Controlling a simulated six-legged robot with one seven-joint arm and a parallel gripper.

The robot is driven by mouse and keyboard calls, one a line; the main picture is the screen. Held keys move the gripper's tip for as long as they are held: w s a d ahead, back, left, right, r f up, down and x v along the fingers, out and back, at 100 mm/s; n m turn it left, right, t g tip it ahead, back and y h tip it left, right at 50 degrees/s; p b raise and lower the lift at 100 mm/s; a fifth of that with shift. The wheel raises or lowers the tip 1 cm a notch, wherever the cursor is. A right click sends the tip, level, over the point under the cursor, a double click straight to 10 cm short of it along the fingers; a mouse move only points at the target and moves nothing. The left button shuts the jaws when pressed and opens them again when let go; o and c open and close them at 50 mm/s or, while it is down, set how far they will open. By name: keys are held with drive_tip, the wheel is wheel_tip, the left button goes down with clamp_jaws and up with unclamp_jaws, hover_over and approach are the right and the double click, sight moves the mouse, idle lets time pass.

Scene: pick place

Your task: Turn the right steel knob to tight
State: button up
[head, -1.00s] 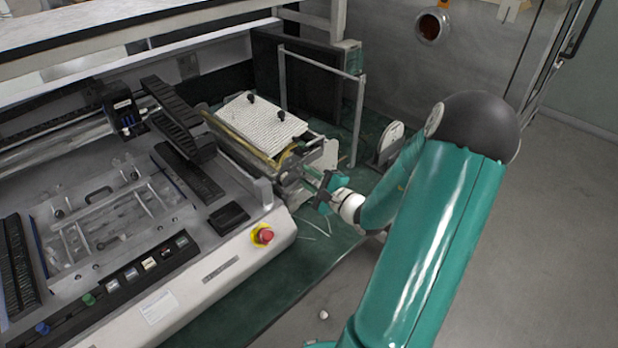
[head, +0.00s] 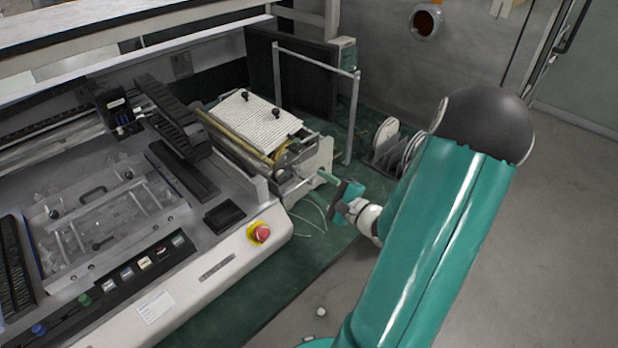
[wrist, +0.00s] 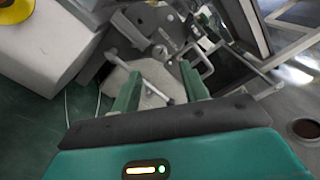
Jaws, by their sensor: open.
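My gripper (head: 328,179) is beside the right end of the machine's roller unit in the head view. In the wrist view my gripper (wrist: 160,86) is open, its two green fingers pointing at the unit's end. A steel rod with a rounded end (wrist: 170,101) shows between the fingers, in front of a pale end plate (wrist: 150,79). Another round steel fitting (wrist: 160,50) is just beyond the fingertips. I cannot tell for certain which of these is the right steel knob, or whether a finger touches one. In the head view the knob is too small to make out.
The machine's front panel carries a red stop button (head: 261,233) on yellow. A metal frame (head: 354,118) stands behind the unit. A rack of white discs (head: 388,141) is close behind my arm. The green floor mat (head: 239,292) in front is mostly clear.

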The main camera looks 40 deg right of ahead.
drive_tip(key=s, duration=0.7)
drive_tip(key=shift+s, duration=0.2)
drive_tip(key=n+t, duration=0.2)
drive_tip(key=n, duration=1)
approach(300, 172)
drive_tip(key=w, duration=0.2)
drive_tip(key=w+r, duration=0.1)
drive_tip(key=w, duration=0.5)
drive_tip(key=shift+a+r, duration=0.15)
drive_tip(key=shift+r, duration=0.05)
clamp_jaws()
